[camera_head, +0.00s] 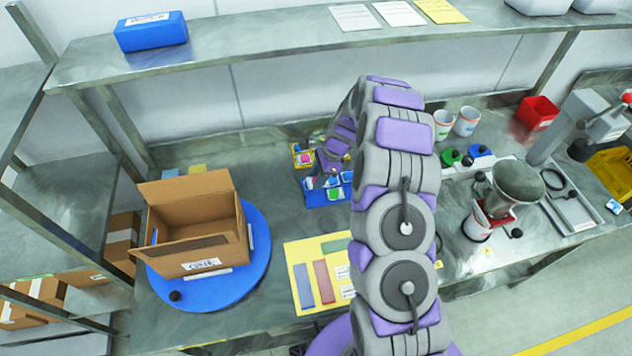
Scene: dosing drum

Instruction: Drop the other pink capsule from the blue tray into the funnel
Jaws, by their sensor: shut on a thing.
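The blue tray (316,198) lies on the bench near the middle, with small white, blue and green pieces in it. My gripper (324,166) points down at the tray's back edge, partly hidden by my own arm. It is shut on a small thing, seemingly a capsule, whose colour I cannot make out. A pink piece (306,158) shows in a yellow tray (296,164) just left of my gripper. A grey drum-like vessel (518,183) stands at the right on a white and red base. I cannot pick out a separate funnel on it.
An open cardboard box (198,222) stands on a blue turntable (262,250) at the left. A yellow board (296,252) with coloured strips lies in front. Two white cups (455,121), green and blue lidded items and a red bin (538,112) are at the back right.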

